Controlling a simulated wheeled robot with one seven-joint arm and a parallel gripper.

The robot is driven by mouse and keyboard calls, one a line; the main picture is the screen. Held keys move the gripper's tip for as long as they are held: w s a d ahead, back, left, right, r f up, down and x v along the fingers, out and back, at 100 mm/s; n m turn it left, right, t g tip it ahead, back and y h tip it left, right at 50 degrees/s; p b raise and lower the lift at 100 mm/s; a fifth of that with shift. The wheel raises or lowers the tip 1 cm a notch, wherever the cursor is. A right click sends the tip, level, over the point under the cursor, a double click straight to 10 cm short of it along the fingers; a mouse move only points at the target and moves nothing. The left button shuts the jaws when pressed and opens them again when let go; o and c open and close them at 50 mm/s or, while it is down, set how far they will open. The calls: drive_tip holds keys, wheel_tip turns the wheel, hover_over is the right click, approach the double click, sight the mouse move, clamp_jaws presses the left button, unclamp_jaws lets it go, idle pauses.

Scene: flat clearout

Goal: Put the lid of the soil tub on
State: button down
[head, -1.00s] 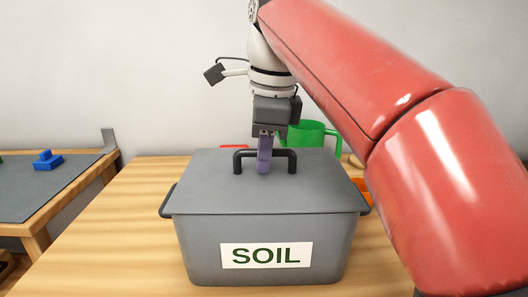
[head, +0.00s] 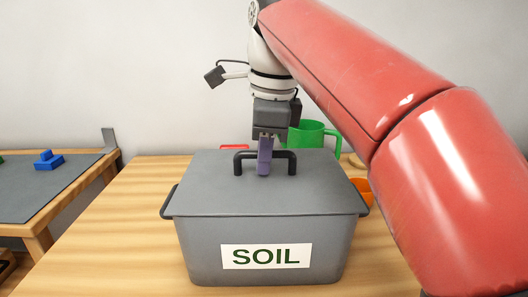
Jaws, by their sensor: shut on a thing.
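The grey soil tub (head: 200,255) stands on the wooden table with its white SOIL label facing me. Its flat grey lid (head: 215,190) lies over the tub's top, and its edges look level with the rim; I cannot tell whether a thin gap is left. A black handle (head: 288,157) rises from the middle of the lid. My gripper (head: 264,166) points down from above, with its purple fingers shut on the lid's handle. The fingers hide the middle of the handle bar.
A green mug-like container (head: 308,133) stands behind the tub. An orange thing (head: 362,189) shows at its right, and a red thing (head: 234,147) behind the lid. Blue blocks (head: 48,160) lie on a grey mat at the left. The table left of the tub is clear.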

drive_tip(key=c, duration=1.4)
unclamp_jaws()
drive_tip(key=r+p, duration=0.1)
drive_tip(key=r, duration=0.4)
drive_tip(key=s+r+p, duration=0.1)
drive_tip(key=r, duration=0.1)
drive_tip(key=shift+d+r+p, duration=0.3)
drive_tip(key=shift+d+r, duration=0.05)
